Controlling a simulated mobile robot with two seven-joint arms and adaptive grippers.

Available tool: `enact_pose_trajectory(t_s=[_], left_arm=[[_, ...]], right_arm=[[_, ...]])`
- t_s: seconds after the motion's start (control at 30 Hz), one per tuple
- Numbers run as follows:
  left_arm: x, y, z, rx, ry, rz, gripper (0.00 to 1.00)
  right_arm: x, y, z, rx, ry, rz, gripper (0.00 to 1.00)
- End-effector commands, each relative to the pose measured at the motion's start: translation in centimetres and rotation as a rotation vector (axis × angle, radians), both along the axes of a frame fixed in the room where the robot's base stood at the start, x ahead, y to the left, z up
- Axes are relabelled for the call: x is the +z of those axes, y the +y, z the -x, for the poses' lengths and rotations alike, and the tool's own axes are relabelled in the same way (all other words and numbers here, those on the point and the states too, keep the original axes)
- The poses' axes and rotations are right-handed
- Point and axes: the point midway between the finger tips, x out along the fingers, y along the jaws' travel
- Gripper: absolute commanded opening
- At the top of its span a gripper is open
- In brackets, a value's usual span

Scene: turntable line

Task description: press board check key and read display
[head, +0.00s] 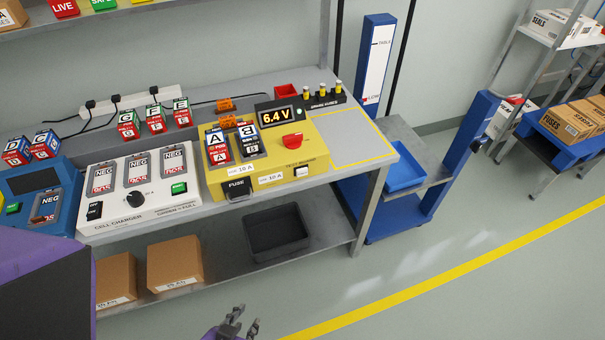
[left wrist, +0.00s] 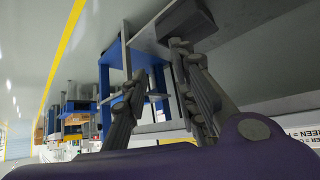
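The yellow test board (head: 330,150) sits at the right end of the bench. Its display (head: 277,116) is lit and reads 6.4 V. A small pale key (head: 302,171) is on the board's front edge, under small lettering that is hard to read. A red knob (head: 292,141) is above it. Batteries marked A (head: 217,146) and B (head: 248,139) stand in the board's slots. My left gripper (head: 247,316) is low in front of the bench, well below the board and apart from it. In the left wrist view its fingers (left wrist: 158,62) are spread and empty. My right gripper is not in view.
A white cell charger (head: 150,205) and a blue unit (head: 50,183) stand left of the board. A grey bin (head: 277,232) and cardboard boxes (head: 174,264) are on the lower shelf. A blue-framed stand with a tray (head: 403,172) is at the right. The floor in front is clear.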

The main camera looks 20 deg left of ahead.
Motion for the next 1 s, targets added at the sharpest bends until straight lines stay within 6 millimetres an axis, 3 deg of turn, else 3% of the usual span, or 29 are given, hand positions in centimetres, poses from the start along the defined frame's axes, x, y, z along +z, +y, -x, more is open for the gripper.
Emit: enact_pose_trajectory(t_s=[0.17,1.0], left_arm=[[0.0,0.0,0.0,0.0,0.0,0.0,0.0],[0.0,0.0,-0.2,-0.001,-0.003,0.0,0.0]], right_arm=[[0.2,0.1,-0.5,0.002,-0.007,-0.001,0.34],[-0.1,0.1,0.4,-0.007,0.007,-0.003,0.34]])
